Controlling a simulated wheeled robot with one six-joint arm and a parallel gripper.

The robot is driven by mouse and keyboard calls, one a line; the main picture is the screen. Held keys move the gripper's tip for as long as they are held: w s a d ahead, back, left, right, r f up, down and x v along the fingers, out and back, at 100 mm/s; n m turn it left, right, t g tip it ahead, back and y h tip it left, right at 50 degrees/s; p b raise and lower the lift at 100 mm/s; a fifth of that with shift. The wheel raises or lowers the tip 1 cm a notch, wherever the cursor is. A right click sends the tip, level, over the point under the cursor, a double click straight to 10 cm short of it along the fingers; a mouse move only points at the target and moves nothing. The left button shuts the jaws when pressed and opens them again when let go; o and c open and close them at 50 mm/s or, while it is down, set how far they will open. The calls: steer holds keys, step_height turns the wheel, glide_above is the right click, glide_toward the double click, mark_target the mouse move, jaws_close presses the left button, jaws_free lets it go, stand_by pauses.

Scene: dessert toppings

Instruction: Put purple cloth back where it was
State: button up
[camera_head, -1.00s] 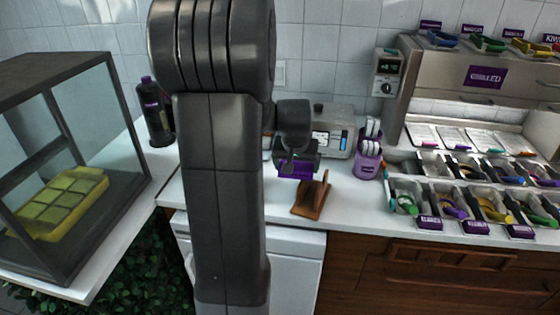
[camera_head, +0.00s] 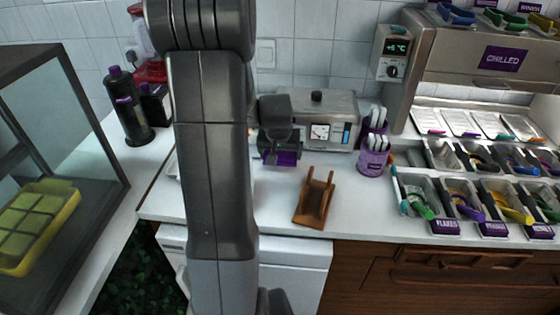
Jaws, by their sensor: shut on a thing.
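My gripper (camera_head: 279,156) is shut on the purple cloth (camera_head: 286,160) and holds it above the white counter, in front of the metal machine. Only a small part of the cloth shows below the dark fingers. A brown wooden stand (camera_head: 314,200) is on the counter, to the right of the cloth and nearer the front edge, apart from it.
The metal machine (camera_head: 325,122) stands behind my gripper. A purple cup (camera_head: 373,160) with white utensils is to its right, before topping bins (camera_head: 465,205). Black bottles (camera_head: 128,110) and a glass case (camera_head: 75,130) are at left. My arm hides some counter.

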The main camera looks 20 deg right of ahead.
mark_target(280, 161)
steer(key=shift+f, duration=1.8)
steer(key=shift+f, duration=0.2)
steer(key=o, duration=0.7)
steer(key=shift+r, duration=0.15)
steer(key=shift+s+r, duration=0.1)
steer(key=shift+r, duration=0.35)
steer(key=v, duration=1.1)
steer(key=shift+r, duration=0.1)
